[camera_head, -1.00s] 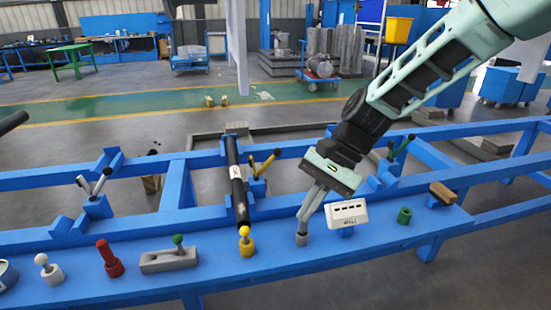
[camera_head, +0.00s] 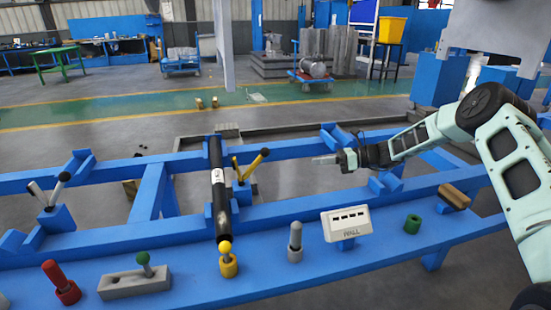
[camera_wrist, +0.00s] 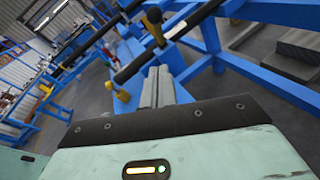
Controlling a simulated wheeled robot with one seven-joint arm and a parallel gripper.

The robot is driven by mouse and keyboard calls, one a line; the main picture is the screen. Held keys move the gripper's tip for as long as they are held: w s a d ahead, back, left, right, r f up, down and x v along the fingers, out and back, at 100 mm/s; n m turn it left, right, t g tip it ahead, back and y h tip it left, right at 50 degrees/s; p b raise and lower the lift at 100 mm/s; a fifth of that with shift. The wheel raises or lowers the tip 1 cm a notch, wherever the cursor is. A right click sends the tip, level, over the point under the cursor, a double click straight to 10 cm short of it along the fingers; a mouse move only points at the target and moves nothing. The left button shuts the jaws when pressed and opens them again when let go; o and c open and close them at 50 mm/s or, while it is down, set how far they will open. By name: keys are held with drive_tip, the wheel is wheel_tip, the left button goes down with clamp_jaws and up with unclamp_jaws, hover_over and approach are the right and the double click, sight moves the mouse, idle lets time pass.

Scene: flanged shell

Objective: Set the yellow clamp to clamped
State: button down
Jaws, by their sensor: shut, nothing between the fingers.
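The yellow clamp (camera_head: 252,166) has yellow arms in a V, one tipped with a black knob that leans up to the right. It sits on a blue block on the frame, just right of a black tube (camera_head: 219,190). In the wrist view, a yellow arm with a black knob (camera_wrist: 158,32) shows ahead, beyond the fingers. My gripper (camera_head: 316,160) is shut and empty, pointing left towards the clamp, with a clear gap between them. Its closed grey fingers show in the wrist view (camera_wrist: 158,82). The black tube (camera_wrist: 170,42) also crosses that view.
The blue front rail carries a yellow-topped peg (camera_head: 227,262), a grey peg (camera_head: 295,242), a white labelled box (camera_head: 346,224), a green ring (camera_head: 413,224), a red peg (camera_head: 61,283) and a grey block with a green knob (camera_head: 135,283). A white-handled clamp (camera_head: 48,197) stands left.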

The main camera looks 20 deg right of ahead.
drive_tip(key=r+x, duration=0.2)
drive_tip(key=x, duration=1.1)
drive_tip(key=shift+w+r, duration=0.3)
drive_tip(key=shift+a, duration=0.1)
